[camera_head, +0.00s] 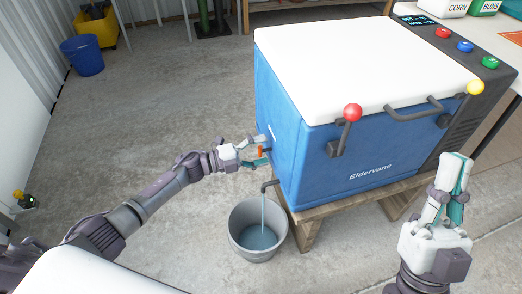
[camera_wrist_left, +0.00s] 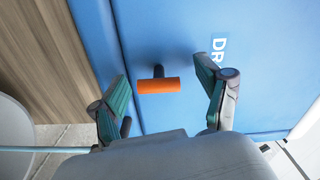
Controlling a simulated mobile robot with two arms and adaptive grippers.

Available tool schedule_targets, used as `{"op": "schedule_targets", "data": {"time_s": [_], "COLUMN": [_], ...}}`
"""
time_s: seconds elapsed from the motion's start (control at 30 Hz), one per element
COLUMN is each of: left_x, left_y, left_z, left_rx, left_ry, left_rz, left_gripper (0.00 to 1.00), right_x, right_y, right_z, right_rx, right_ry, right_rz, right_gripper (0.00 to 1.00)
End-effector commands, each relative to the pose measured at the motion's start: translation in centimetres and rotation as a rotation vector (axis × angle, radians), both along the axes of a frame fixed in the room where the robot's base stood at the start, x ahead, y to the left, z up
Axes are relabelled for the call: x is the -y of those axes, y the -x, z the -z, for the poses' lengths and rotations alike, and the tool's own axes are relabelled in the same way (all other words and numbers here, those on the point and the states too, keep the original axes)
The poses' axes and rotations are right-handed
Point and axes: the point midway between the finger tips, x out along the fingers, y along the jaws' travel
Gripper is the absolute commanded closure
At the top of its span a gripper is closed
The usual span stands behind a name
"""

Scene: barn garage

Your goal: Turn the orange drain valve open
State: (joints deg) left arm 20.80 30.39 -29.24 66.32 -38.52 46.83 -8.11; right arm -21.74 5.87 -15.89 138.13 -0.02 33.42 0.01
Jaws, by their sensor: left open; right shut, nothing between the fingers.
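The blue Eldervane cooler (camera_head: 330,165) with a white lid stands on a wooden stand. The orange drain valve handle (camera_head: 259,151) is on its left side; in the left wrist view the handle (camera_wrist_left: 159,86) lies crosswise on a dark stem. My left gripper (camera_head: 257,152) is open, with a finger on either side of the handle and gaps showing in the wrist view. A stream of water (camera_head: 263,212) falls from the dark spout (camera_head: 268,185) into a grey bucket (camera_head: 236,219). My right gripper (camera_head: 458,166) is shut and empty at the right, pointing up.
The cooler front has a red-knobbed lever (camera_head: 353,112), a yellow-knobbed one (camera_head: 475,87) and a bar handle (camera_head: 413,109). The wooden stand (camera_head: 309,232) is beside the bucket. A blue bin (camera_head: 82,56) is far left. The left floor is mostly clear.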

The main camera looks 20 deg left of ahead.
Motion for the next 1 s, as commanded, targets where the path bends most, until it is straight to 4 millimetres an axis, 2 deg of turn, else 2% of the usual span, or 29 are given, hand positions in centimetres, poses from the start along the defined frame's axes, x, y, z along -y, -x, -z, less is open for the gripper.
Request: {"op": "schedule_targets", "data": {"time_s": [0.17, 0.27, 0.7, 0.83, 1.0], "left_x": [-0.2, -0.9, -8.1, -9.3, -9.9], "left_y": [0.1, 0.6, 5.5, 6.3, 6.8], "left_z": [0.1, 0.1, 0.1, 0.1, 0.0], "left_rx": [-0.001, -0.002, -0.002, -0.001, 0.000], "left_ry": [-0.002, -0.003, -0.003, -0.002, 0.000], "left_rz": [0.000, 0.000, 0.000, -0.001, 0.000], "left_gripper": [0.24, 0.24, 0.24, 0.24, 0.24], "right_x": [0.0, 0.0, 0.0, 0.0, 0.0], "right_y": [0.0, 0.0, 0.0, 0.0, 0.0], "right_z": [0.0, 0.0, 0.0, 0.0, 0.0], "right_rx": [-0.001, -0.001, 0.000, 0.000, 0.000], "right_ry": [0.000, 0.000, 0.000, 0.000, 0.000], "right_rz": [0.000, 0.000, 0.000, 0.000, 0.000], "right_gripper": [1.00, 1.00, 1.00, 1.00, 1.00]}}
